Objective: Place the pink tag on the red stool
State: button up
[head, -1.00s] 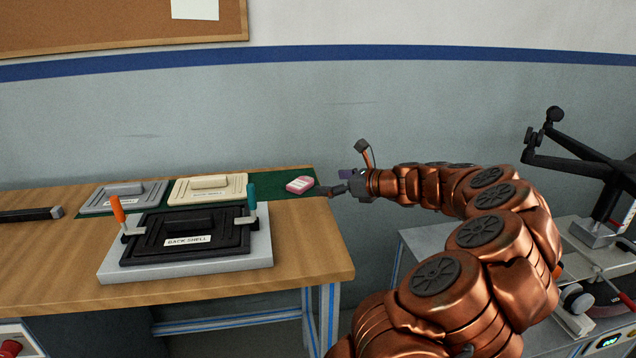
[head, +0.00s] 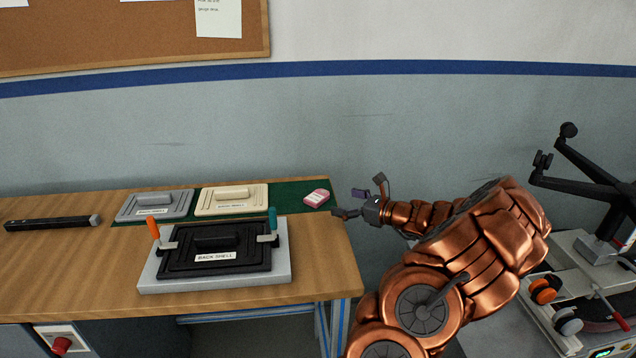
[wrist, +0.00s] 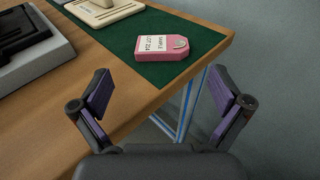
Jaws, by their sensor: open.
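The pink tag (head: 316,197) lies flat on the green mat (head: 289,199) near the right end of the wooden table. In the wrist view the pink tag (wrist: 162,46) shows a white label with dark print and a small round fitting at its right end. My gripper (head: 358,203) is just right of the table's end, to the right of the tag. In the wrist view my gripper (wrist: 168,112) is open and empty, its two purple-padded fingers spread wide, with the tag ahead beyond the fingertips. No red stool shows in these frames.
A cream panel (head: 232,208), a grey panel (head: 155,212) and a black back shell (head: 214,258) on a grey fixture (head: 284,265) occupy the table. A black bar (head: 52,223) lies at left. A grey bench (head: 508,306) with black-armed equipment stands at right.

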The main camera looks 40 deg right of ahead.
aim_at(320, 196)
jog(key=shift+f+p+x, duration=0.15)
jog(key=shift+p+x, duration=0.55)
jog(key=shift+x, duration=1.3)
jog(key=shift+f+p+x, duration=0.2)
jog(key=shift+p+x, duration=0.5)
jog(key=shift+x, duration=1.25)
jog(key=shift+d, duration=0.2)
jog(key=c, duration=1.1)
jog(key=shift+o, duration=0.2)
jog(key=shift+r, duration=0.2)
